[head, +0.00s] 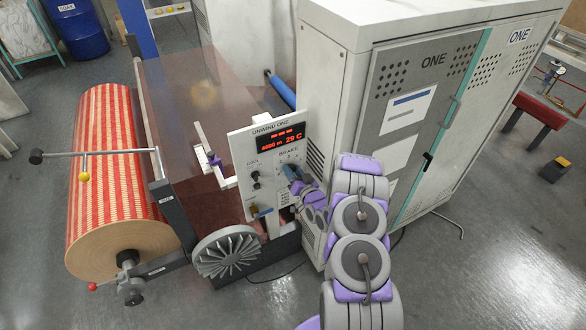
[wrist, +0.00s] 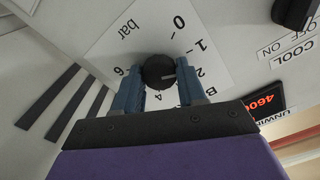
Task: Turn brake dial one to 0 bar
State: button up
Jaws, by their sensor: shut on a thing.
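The black brake dial (wrist: 158,72) sits on a white scale plate marked in bar in the wrist view. The plate appears tilted, with 0 at the upper right of the dial and 6 at its left. A light mark on the dial points to the right, roughly toward the low numbers; its exact reading is unclear. My gripper (wrist: 157,80) has its two blue fingers on either side of the dial, shut on it. In the head view my gripper (head: 294,177) is at the BRAKE area of the UNWIND ONE panel (head: 240,150) and largely hides the dial.
The panel carries a red display (head: 281,140) and other small knobs. A grey cabinet marked ONE (head: 415,110) stands close on the right. A red-striped roll (head: 105,170) lies at the left.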

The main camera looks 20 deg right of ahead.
jog(key=shift+f+n, duration=0.2)
jog(key=shift+n, duration=6.7)
jog(key=shift+a+r, duration=0.1)
jog(key=o, duration=1)
jog(key=shift+a+r, duration=0.1)
jog(key=shift+a, duration=0.1)
jog(key=shift+o, duration=0.2)
jog(key=shift+d, duration=0.1)
